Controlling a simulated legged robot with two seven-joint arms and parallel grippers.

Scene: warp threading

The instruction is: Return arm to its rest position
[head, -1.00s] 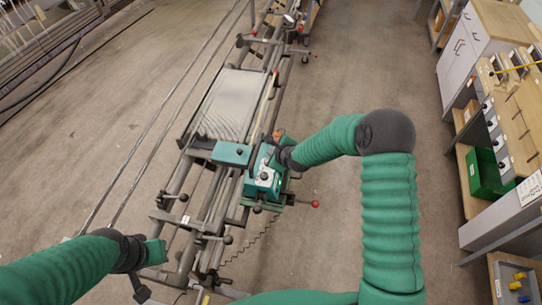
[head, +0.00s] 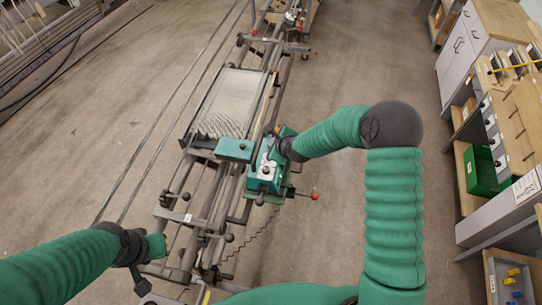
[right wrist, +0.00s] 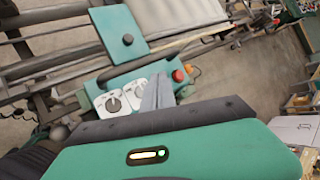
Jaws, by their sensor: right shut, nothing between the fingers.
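My right arm (head: 392,210) comes up on the right, bends at a dark elbow and reaches left to the green machine head (head: 266,172) on the metal warp frame. My right gripper is beside or over that head; its fingers are hard to make out in the head view. In the right wrist view the right gripper's grey fingers (right wrist: 158,93) are together and empty, in front of the green control box (right wrist: 120,95) with dials and a red button (right wrist: 180,75). Whether they touch it cannot be told. My left gripper (head: 150,248) is at the lower left by the frame; its fingers are unclear.
The long metal frame (head: 185,215) carries a pale sheet of threads (head: 232,100). A red-knobbed lever (head: 314,194) sticks out to the right. Floor (head: 360,70) is clear between the frame and the workbench (head: 520,120) with a green bin (head: 482,170).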

